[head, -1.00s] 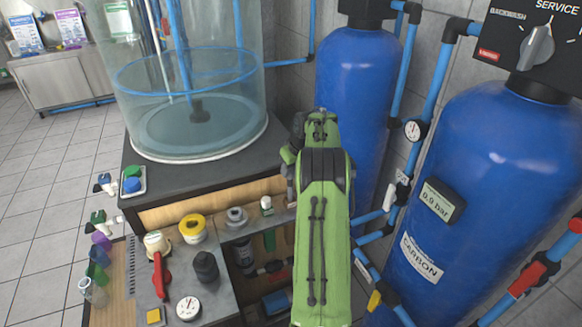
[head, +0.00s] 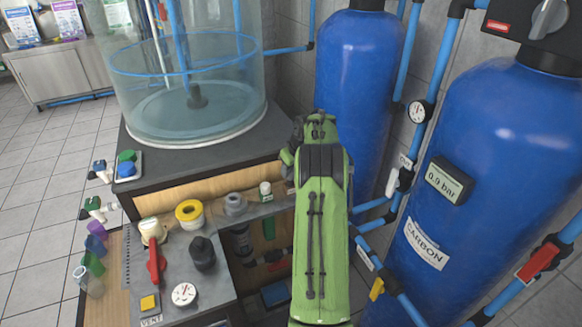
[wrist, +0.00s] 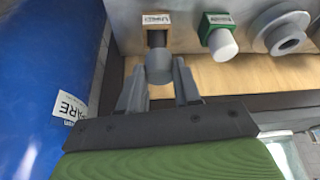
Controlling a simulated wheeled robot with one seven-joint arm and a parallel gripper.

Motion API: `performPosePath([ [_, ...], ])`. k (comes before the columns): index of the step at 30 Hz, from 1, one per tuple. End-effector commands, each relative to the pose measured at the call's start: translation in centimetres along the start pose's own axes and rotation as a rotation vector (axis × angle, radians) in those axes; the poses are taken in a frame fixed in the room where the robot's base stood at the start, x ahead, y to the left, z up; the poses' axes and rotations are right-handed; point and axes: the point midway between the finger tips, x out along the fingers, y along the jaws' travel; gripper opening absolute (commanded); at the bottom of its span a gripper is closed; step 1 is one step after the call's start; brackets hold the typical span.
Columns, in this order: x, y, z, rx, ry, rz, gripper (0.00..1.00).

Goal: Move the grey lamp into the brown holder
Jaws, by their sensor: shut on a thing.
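In the wrist view my gripper (wrist: 158,88) is shut on the grey lamp (wrist: 158,66), a short grey cylinder held between the two fingertips. The brown holder (wrist: 157,38), with a white label on its top, is directly beyond the lamp on the bench edge. The lamp's far end overlaps the holder in the picture; I cannot tell whether it is inside it. In the head view my green arm hides the gripper, lamp and brown holder.
A green holder with a white lamp (wrist: 222,42) stands right of the brown one, then a grey round fitting (wrist: 285,35). A blue tank (wrist: 45,60) is close on the left. The bench (head: 215,285) carries a yellow roll (head: 190,213) and a red-handled valve (head: 155,262).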

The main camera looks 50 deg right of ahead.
Motion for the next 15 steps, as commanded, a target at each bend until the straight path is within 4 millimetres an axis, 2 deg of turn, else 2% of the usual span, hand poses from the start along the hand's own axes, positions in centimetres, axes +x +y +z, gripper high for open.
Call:
performPosePath([
  [15, 0.68, 0.0, 0.28, 0.0, 0.0, 0.0, 0.16],
])
